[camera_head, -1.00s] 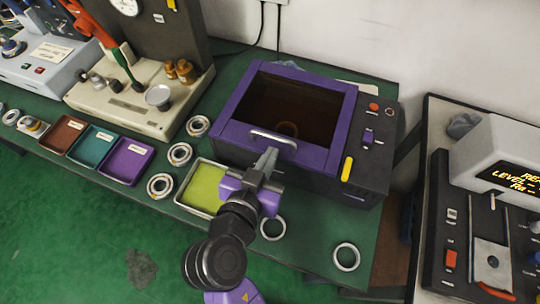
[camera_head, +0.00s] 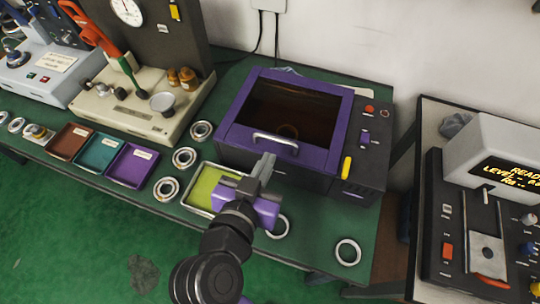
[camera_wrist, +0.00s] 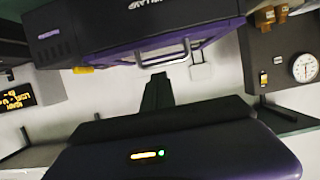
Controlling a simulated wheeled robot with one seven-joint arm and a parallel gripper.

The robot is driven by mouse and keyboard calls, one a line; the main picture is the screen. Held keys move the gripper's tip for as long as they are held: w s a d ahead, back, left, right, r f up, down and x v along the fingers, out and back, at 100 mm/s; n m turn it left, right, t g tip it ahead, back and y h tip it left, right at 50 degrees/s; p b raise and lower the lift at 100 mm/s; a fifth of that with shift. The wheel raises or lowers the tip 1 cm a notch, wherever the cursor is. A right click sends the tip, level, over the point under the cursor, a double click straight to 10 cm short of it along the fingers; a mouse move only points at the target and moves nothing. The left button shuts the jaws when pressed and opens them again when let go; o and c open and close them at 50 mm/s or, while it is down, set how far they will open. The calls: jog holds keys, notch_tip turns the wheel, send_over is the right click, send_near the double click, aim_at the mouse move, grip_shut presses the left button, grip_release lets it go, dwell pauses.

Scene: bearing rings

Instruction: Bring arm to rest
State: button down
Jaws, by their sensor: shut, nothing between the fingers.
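My gripper (camera_head: 266,166) is shut and empty. In the head view it is held just in front of the purple-framed machine (camera_head: 228,135), below the metal handle of its lid, and above the table's front part. I cannot tell whether it is clear of the handle in depth. In the wrist view my gripper (camera_wrist: 158,80) points toward the machine (camera_wrist: 110,35), whose handle (camera_wrist: 165,52) shows beyond the fingers. The machine's lid looks closed, and a ring shows dimly behind its dark window.
A yellow-green tray (camera_head: 193,205) is partly behind my arm. Bearing rings lie nearby, including one at the right (camera_head: 348,252) and one partly hidden (camera_head: 284,231). Brown, teal and purple (camera_head: 113,178) trays stand left. A second bench with a display unit (camera_head: 500,165) stands right.

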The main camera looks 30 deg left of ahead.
jog(key=v, duration=0.5)
jog(key=shift+s+b, duration=0.4)
jog(key=s+a+r+n+y, duration=0.1)
jog(key=a+r+n+y, duration=0.2)
jog(key=a+n+y, duration=0.15)
jog(key=s+d+f+m+t, duration=0.1)
jog(key=s+d+f, duration=0.1)
jog(key=d, duration=1.1)
jog(key=s+d+f+m+t, duration=0.1)
jog(key=s+d+f, duration=0.15)
jog(key=d, duration=1.05)
jog(key=s+d+f+m+h, duration=0.1)
jog(key=s+d+m+h, duration=0.1)
jog(key=s+d+h, duration=0.2)
jog(key=s+d+f+m+g+h, duration=0.1)
jog(key=s+d+m+h, duration=0.2)
jog(key=s+d, duration=0.3)
jog(key=d+h, duration=0.1)
jog(key=d, duration=0.3)
jog(key=shift+f, duration=0.3)
